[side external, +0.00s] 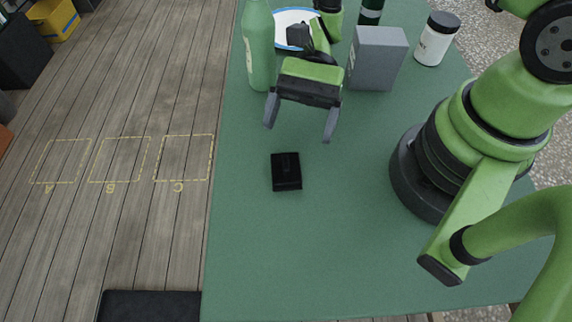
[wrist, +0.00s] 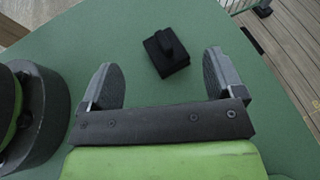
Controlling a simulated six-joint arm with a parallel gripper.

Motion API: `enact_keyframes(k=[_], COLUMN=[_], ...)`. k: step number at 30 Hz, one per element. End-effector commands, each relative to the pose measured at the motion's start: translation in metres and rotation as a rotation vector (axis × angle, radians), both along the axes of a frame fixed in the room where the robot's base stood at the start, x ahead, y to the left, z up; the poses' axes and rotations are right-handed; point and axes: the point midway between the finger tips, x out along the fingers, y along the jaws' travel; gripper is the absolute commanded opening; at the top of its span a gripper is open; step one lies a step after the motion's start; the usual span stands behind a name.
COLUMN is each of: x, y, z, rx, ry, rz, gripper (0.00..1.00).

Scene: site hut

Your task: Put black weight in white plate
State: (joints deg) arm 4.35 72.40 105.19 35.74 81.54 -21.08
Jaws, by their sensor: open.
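The black weight (side external: 286,172) is a small dark block with a raised grip on top. It sits on the green table, and it also shows in the wrist view (wrist: 167,53), beyond and between the fingertips. My gripper (side external: 300,124) is open and empty, above the table and apart from the weight, on its far side in the side view. Its two grey fingers also frame the wrist view (wrist: 161,70). The white plate (side external: 291,17) with a blue rim lies at the far end of the table, partly hidden by my arm and the green bottle.
A green bottle (side external: 259,45) stands left of my gripper. A grey box (side external: 376,59), a white jar with a black lid (side external: 437,40) and a dark bottle (side external: 370,12) stand at the back right. The near part of the table (side external: 300,255) is clear.

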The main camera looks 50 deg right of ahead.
Motion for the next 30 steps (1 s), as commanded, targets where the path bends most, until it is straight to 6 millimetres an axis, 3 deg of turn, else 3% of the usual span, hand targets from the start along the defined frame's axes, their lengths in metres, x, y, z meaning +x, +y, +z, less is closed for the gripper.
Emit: enact_keyframes(k=[15, 23, 24, 30], x=[-0.025, -0.026, -0.026, -0.026], y=[0.05, 0.053, 0.053, 0.053], z=[-0.025, -0.027, -0.027, -0.027], rx=[-0.003, -0.004, -0.004, -0.003], ry=[0.001, -0.001, -0.001, -0.001], rz=[0.006, 0.001, 0.001, 0.002], gripper=[0.87, 0.87, 0.85, 0.39])
